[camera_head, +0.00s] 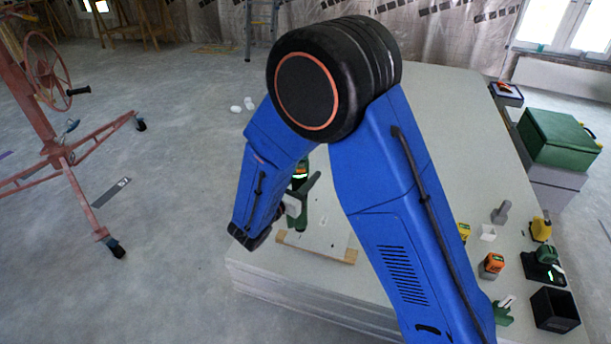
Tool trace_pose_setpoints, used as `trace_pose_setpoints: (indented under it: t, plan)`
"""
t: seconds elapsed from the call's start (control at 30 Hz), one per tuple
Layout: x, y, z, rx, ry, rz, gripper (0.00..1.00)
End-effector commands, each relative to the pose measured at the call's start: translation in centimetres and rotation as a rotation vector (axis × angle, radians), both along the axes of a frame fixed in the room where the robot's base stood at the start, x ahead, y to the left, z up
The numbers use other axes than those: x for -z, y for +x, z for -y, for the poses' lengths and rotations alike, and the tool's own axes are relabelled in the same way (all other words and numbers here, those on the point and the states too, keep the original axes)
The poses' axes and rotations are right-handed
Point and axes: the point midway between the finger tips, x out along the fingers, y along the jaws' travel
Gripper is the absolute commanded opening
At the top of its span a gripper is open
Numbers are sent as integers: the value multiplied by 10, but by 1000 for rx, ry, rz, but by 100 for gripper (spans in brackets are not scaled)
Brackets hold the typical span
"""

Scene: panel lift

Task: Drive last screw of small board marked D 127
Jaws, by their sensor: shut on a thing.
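My gripper (292,203) is shut on a dark green drill driver (301,216), left of the middle of the view. My blue arm hides part of both. The driver's lower end is over a small pale board (332,236) that lies on wooden battens (317,248) on a stack of large panels. I cannot tell whether the driver's tip touches the board. The board's marking and its screws are too small or hidden to make out.
The panel stack (440,105) fills the middle and right. On its right lie an orange-topped block (491,264), a black open box (554,310), a charger (541,268) and a yellow tool (540,229). A green case (558,137) stands beyond. A red panel lift (48,125) stands left on open floor.

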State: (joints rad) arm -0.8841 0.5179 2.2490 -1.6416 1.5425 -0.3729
Motion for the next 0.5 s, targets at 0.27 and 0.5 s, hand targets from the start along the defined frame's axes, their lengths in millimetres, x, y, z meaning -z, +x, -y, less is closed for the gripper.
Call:
trace_pose_setpoints:
  t: [0.27,0.5]
  plan:
    - [14,0,0,0,-1,0,0]
    - [30,0,0,0,-1,0,0]
